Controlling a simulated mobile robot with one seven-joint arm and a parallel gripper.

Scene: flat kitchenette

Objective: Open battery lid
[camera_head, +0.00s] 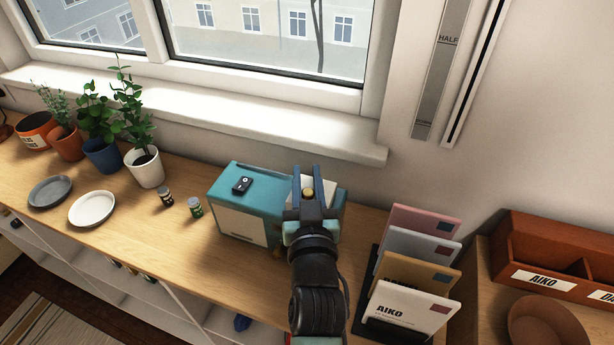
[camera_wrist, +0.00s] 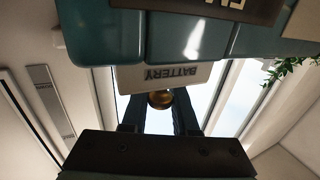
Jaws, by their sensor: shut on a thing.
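A teal box (camera_head: 225,183) with a cream front panel stands on the wooden counter below the window. The cream battery lid (camera_head: 326,190), at the box's right part, bears a brass knob (camera_head: 308,193). In the wrist view the lid (camera_wrist: 190,75) reads "BATTERY" upside down, against the teal body (camera_wrist: 100,35). My gripper (camera_head: 308,186) is at the lid, its fingers on either side of the knob and shut on it. The knob (camera_wrist: 160,99) shows between the fingertips in the wrist view. My arm hides part of the box's right side.
A small black device (camera_head: 242,185) lies on the box top. Two small jars (camera_head: 195,207), plates (camera_head: 92,208) and potted plants (camera_head: 145,168) stand to the left. A rack of envelopes (camera_head: 412,305) stands close to my arm's right, with a brown organiser (camera_head: 545,245) beyond.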

